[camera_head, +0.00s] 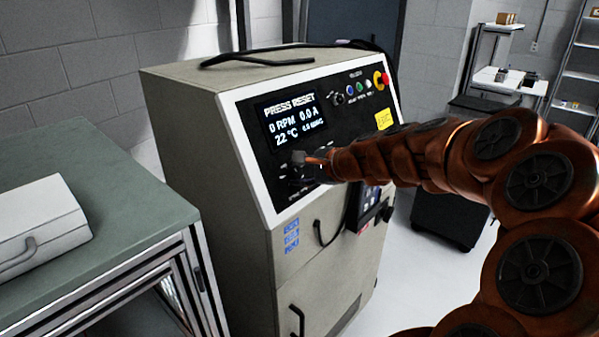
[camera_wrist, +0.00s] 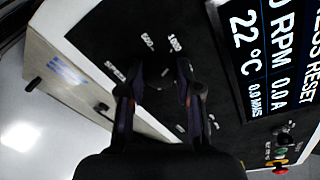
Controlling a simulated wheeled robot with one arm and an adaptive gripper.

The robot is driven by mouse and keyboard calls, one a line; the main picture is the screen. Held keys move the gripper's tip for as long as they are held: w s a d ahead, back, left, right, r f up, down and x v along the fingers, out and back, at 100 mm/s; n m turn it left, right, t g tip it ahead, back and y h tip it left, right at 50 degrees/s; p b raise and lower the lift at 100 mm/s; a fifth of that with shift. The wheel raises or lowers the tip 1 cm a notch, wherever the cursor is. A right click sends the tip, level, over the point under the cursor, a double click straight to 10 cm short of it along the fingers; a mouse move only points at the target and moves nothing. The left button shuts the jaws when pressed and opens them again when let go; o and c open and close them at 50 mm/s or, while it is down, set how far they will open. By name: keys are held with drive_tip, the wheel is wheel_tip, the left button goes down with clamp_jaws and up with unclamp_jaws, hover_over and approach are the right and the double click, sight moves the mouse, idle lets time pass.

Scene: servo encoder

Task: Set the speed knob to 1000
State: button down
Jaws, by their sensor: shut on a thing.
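The grey machine cabinet (camera_head: 215,170) has a black sloped panel. The dark speed knob (camera_wrist: 158,80) is on this panel, below the display, with small white labels around it. The labels above it in the wrist view look like 500 and 1000. My gripper (camera_head: 305,160) is at the knob in the head view. In the wrist view, the fingers of my gripper (camera_wrist: 157,82) sit on either side of the knob and are shut on it. The display (camera_head: 291,118) reads PRESS RESET, 0 RPM, 0.0 A and 22 °C.
A red emergency stop (camera_head: 384,80) on a yellow base and small coloured buttons (camera_head: 350,89) are at the panel's upper right. Cabinet handles (camera_head: 298,320) stick out below. A green-topped bench (camera_head: 130,190) with a white case (camera_head: 40,225) stands close on the left.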

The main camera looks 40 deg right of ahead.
drive_tip(key=c, duration=0.8)
unclamp_jaws()
drive_tip(key=shift+s, duration=0.1)
drive_tip(key=v, duration=1.2)
